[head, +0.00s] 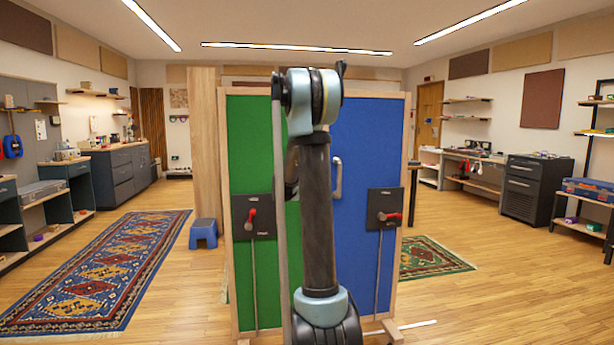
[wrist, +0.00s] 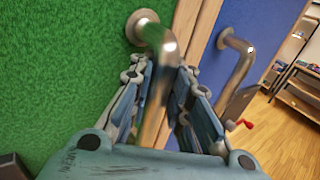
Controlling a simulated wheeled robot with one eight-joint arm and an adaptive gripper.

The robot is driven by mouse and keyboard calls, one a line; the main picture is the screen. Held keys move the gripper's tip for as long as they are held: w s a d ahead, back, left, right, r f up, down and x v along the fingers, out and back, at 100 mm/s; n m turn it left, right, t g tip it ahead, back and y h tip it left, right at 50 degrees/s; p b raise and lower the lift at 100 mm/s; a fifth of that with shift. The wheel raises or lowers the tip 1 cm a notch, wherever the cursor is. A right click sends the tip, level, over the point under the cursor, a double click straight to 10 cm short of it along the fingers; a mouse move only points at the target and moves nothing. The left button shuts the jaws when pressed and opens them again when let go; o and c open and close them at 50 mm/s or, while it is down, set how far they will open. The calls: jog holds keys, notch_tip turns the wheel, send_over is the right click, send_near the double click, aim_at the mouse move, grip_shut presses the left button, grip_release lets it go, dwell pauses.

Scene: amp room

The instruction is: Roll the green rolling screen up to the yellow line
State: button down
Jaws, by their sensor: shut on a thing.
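The green rolling screen (head: 248,135) stands upright in a wooden frame straight ahead in the head view, partly hidden by my arm. A dark plate with a red lever (head: 252,216) is on its face, and a rod runs down below it. In the wrist view the green panel (wrist: 60,70) fills the left side. My gripper (wrist: 165,75) is closed around the green screen's metal bar handle (wrist: 148,30), with a finger on each side. In the head view my arm hides the handle and the gripper's hold. I see no clearly yellow line.
A blue screen (head: 360,140) with its own handle (head: 337,178) and red lever (head: 391,216) stands right beside the green one. A pale strip (head: 418,324) lies on the floor at right. A blue stool (head: 204,232) and patterned rug (head: 95,270) are left.

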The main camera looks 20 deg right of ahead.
jog(key=shift+s+d, duration=0.1)
jog(key=shift+d, duration=0.1)
jog(key=c, duration=1.5)
grip_release()
jog(key=shift+d, duration=0.1)
jog(key=v, duration=1.2)
jog(key=shift+f, duration=0.1)
